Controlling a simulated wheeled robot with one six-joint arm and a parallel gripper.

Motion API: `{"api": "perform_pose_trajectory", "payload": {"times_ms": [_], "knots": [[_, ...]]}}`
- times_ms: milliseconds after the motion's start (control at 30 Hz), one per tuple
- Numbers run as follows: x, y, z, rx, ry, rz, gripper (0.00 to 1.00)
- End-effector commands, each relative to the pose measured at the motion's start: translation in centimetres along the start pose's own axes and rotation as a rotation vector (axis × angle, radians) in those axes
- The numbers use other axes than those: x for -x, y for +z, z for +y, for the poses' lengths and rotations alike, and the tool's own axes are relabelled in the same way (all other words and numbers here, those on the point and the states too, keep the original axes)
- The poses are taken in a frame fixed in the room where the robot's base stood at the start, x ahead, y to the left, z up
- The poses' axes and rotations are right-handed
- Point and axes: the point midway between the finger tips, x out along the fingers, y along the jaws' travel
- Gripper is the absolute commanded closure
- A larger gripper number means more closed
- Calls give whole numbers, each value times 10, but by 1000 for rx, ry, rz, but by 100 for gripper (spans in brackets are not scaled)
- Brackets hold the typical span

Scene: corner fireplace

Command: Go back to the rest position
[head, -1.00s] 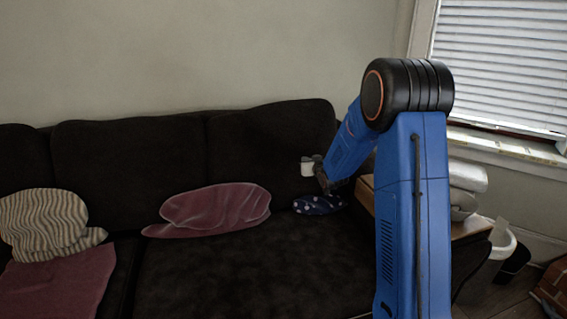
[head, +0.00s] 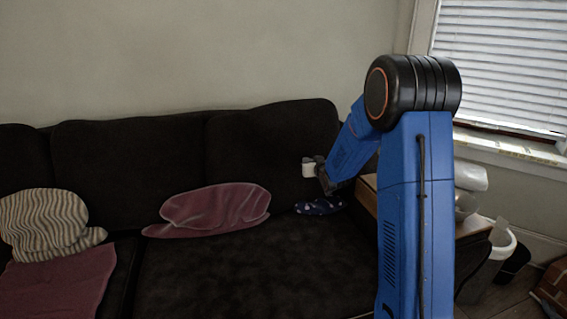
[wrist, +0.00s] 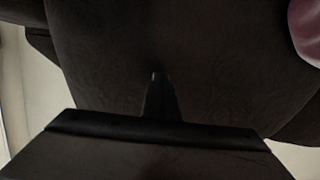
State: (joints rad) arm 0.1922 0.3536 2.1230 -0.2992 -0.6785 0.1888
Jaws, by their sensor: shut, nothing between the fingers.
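My blue arm stands on the right of the head view, bent at a black joint, with its forearm slanting down to the left. The dark wrist end hangs in front of the dark sofa (head: 200,275). In the wrist view my gripper (wrist: 155,78) shows as a narrow dark shape, with its fingers together and nothing between them. Dark sofa fabric (wrist: 215,60) fills most of that view behind it. A small pale piece shows beside the wrist in the head view; I cannot tell what it is.
Pink cloth (head: 215,210), a striped pillow (head: 45,222) and a dark spotted cloth (head: 320,206) lie on the sofa. A wooden side table (head: 368,193) with pale items stands behind my arm at right. A window with blinds (head: 500,60) is beyond.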

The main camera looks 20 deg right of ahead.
Motion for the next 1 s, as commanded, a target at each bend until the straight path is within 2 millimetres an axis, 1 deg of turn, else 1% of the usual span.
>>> {"api": "perform_pose_trajectory", "payload": {"times_ms": [167, 267, 367, 567, 733, 867, 1000], "knots": [[4, -3, -1, 2, 2, -5, 100], [16, -10, -4, 6, 10, -25, 100], [38, -19, -9, 11, 24, -65, 100], [94, -32, -20, 18, 54, -164, 100], [146, -37, -30, 21, 73, -249, 100], [188, -36, -37, 21, 84, -315, 100], [234, -32, -46, 18, 91, -386, 100]]}}
